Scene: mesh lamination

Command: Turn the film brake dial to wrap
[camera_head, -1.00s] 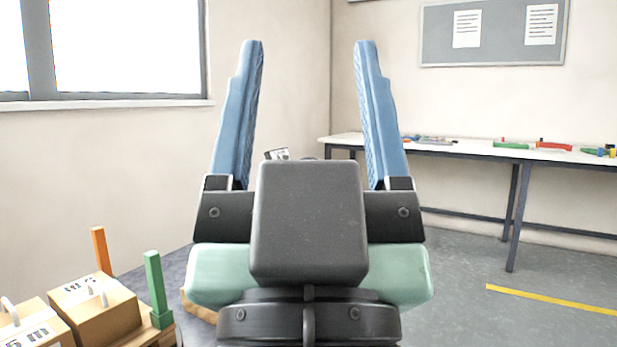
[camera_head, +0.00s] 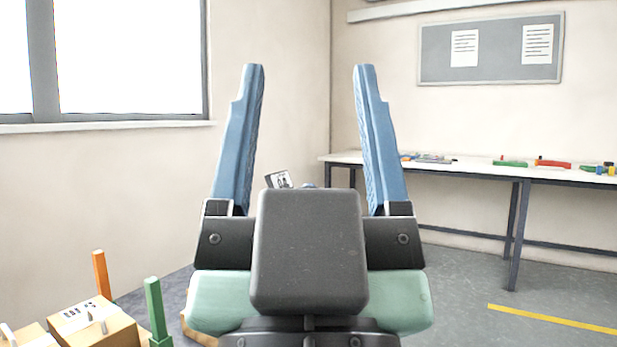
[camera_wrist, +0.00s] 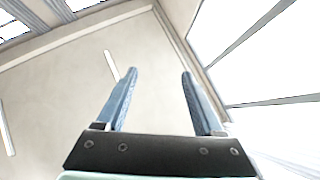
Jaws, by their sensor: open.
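My gripper (camera_head: 308,75) is open and empty, its two blue fingers pointing up and spread wide apart in the head view. The gripper (camera_wrist: 158,75) also shows in the wrist view, with only wall, ceiling and window beyond the fingers. Just behind my gripper's body a small tilted plate with dark markings (camera_head: 279,180) and a bit of blue beside it peek out. I cannot tell whether these belong to the film brake dial. The dial itself is not clearly visible; my gripper and wrist cover the middle of the head view.
A cardboard box (camera_head: 90,325) stands at lower left beside an orange post (camera_head: 101,274) and a green post (camera_head: 156,310). A long white table (camera_head: 470,167) with coloured parts runs along the right wall. Grey floor with a yellow line (camera_head: 552,318) is clear at right.

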